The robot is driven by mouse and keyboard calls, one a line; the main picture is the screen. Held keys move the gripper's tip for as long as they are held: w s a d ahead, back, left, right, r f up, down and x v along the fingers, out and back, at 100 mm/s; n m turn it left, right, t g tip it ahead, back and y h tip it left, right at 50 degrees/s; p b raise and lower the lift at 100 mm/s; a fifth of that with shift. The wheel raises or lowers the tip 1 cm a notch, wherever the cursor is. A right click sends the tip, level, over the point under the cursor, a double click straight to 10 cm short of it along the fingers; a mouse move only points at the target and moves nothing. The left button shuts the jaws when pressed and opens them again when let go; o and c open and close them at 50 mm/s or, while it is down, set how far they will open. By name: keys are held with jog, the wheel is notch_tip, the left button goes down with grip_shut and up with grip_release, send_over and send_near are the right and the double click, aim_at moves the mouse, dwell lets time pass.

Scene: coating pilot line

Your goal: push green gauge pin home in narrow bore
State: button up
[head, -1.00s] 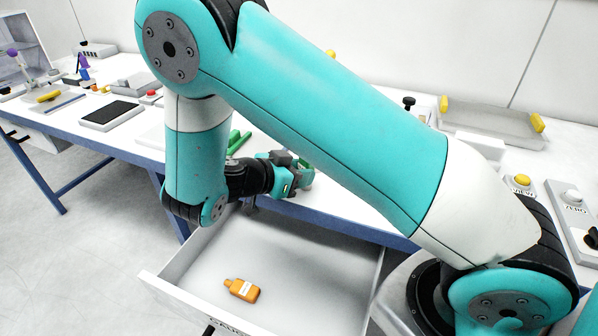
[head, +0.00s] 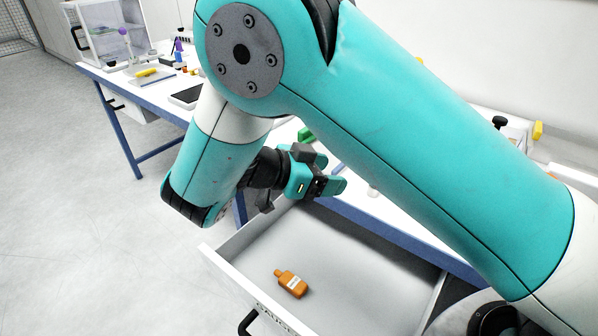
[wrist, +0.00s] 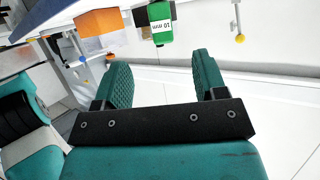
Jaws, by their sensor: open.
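A green block labelled "10 mm" (wrist: 162,30), which looks like the gauge pin's grip, shows at the top of the wrist view. It is ahead of my gripper (wrist: 163,72), between the lines of the two fingers, and apart from them. The fingers are spread with nothing between them. In the head view my gripper (head: 328,186) is by the bench's front edge, above the back of an open drawer. A green thing (head: 305,135) shows partly behind my arm there; I cannot tell if it is the pin. I cannot make out the narrow bore.
The open drawer (head: 235,265) juts from the bench and holds an orange bottle (head: 292,284). An orange block (wrist: 98,22) is left of the green one in the wrist view. A glass-fronted cabinet (head: 105,35) stands far left. The floor at left is clear.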

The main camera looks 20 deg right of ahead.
jog(key=p+v, duration=0.6)
jog(key=p, duration=0.3)
jog(key=shift+a+r, duration=0.1)
jog(key=shift+a, duration=0.05)
jog(key=d+r+n+g+y, duration=0.1)
jog(key=d+r+n+y, duration=0.4)
jog(key=r+n+y, duration=0.45)
jog(key=s+a+r+n+y, duration=0.2)
jog(key=s+r+n+y, duration=0.1)
jog(key=s+n, duration=0.4)
jog(key=s+a+r+n+y, duration=0.2)
jog(key=s+r+n+y, duration=0.2)
jog(key=s+n, duration=0.4)
jog(key=s+y, duration=0.1)
jog(key=s, duration=0.2)
jog(key=shift+s+r, duration=0.3)
